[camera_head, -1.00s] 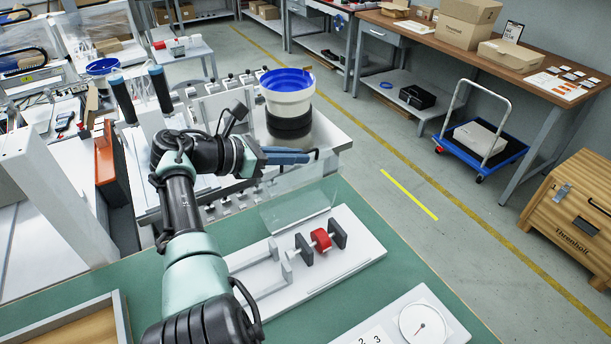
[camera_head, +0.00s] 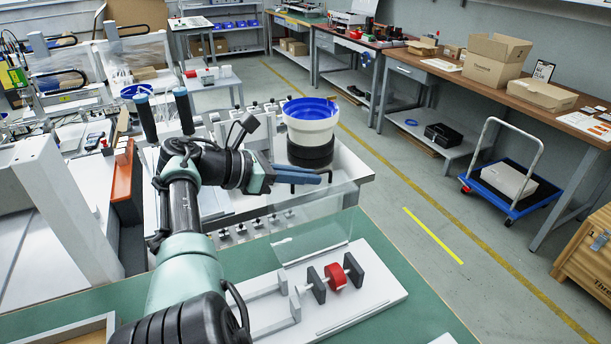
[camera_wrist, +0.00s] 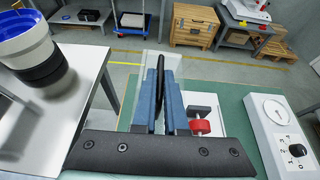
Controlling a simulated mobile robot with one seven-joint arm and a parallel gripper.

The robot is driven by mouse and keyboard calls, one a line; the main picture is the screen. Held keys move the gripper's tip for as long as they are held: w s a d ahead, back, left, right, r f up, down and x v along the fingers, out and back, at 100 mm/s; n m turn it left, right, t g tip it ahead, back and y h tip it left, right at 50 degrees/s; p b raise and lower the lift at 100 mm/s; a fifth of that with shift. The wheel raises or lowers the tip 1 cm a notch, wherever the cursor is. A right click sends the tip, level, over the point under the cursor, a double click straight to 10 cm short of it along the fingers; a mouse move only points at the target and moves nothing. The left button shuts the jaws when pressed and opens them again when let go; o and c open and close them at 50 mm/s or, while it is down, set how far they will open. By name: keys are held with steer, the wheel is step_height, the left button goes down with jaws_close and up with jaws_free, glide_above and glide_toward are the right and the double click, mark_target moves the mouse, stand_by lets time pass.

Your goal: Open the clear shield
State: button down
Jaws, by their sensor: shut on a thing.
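The clear shield (camera_head: 318,238) is a see-through panel standing raised at the back of a white base plate (camera_head: 385,292) on the green table. Its upper part is faint and partly hidden by my gripper. In the wrist view my blue fingers (camera_wrist: 166,100) are shut on a slim black handle (camera_wrist: 159,82), which appears to belong to the shield. A red roller (camera_head: 335,277) between dark grey blocks sits uncovered on the plate.
A white bucket with a blue inside (camera_head: 311,112) stands on the white bench behind my gripper. A control box with a dial and knob (camera_wrist: 275,120) is right of the fixture in the wrist view. A wooden tray (camera_head: 85,332) is at front left.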

steer(key=c, duration=1.2)
jaws_free()
steer(key=shift+a+f, duration=0.1)
steer(key=shift+f, duration=0.25)
steer(key=shift+c, duration=0.2)
steer(key=shift+r, duration=0.2)
steer(key=shift+a+r, duration=0.2)
steer(key=p+v, duration=0.2)
steer(key=v, duration=1)
steer(key=shift+s+a, duration=0.15)
